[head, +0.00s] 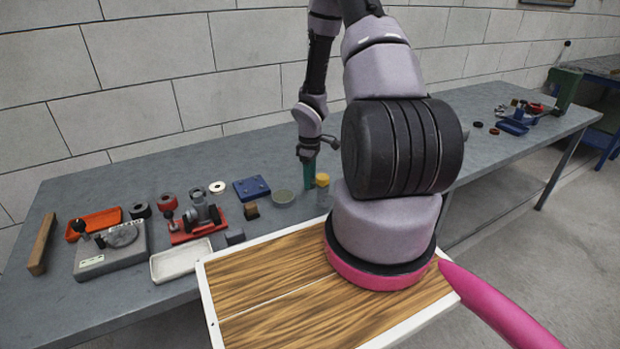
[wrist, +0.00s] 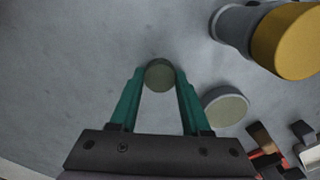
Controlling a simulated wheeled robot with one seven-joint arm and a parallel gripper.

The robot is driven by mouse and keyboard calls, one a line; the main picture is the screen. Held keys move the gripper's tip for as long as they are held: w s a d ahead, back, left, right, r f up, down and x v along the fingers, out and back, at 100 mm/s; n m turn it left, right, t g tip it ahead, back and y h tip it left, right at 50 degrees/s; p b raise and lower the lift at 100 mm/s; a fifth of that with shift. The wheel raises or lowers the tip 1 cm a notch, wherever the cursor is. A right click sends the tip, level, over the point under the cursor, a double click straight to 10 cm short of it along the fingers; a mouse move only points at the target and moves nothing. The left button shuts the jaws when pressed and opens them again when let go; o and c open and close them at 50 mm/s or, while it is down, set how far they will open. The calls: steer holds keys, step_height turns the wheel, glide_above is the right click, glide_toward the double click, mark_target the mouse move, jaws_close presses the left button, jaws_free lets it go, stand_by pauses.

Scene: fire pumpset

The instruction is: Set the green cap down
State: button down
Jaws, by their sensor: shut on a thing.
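The green cap (wrist: 159,74) is a small, dull olive-green round piece. In the wrist view it sits between the tips of my gripper's two teal fingers (wrist: 160,80). My gripper is shut on it. In the head view my gripper (head: 306,178) points down over the back part of the grey bench, just behind a yellow-topped cylinder (head: 322,181). I cannot make out the cap there. How far the cap is above the bench is hard to tell.
The yellow-topped cylinder also shows at the wrist view's upper right (wrist: 285,40). A grey-green round dish (head: 283,197) is close by, also right of the fingers in the wrist view (wrist: 226,108). Bench left of the fingers is bare.

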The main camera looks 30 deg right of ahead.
steer(key=shift+f, duration=0.15)
steer(key=shift+c, duration=1.8)
jaws_free()
steer(key=s+a+r+m+t+h, duration=0.1)
steer(key=s+a+r+m, duration=0.15)
steer(key=r, duration=1.45)
steer(key=s+a+r+m+t, duration=0.2)
steer(key=r+m, duration=0.2)
steer(key=r, duration=1.3)
steer(key=s+a+r+m+t+y, duration=0.1)
steer(key=s+a+r+m+t, duration=0.1)
steer(key=s+r, duration=0.5)
steer(key=s+a+r+m+t+y, duration=0.2)
steer(key=s+a+r+m, duration=0.2)
steer(key=s+a+r, duration=0.3)
steer(key=shift+v, duration=0.85)
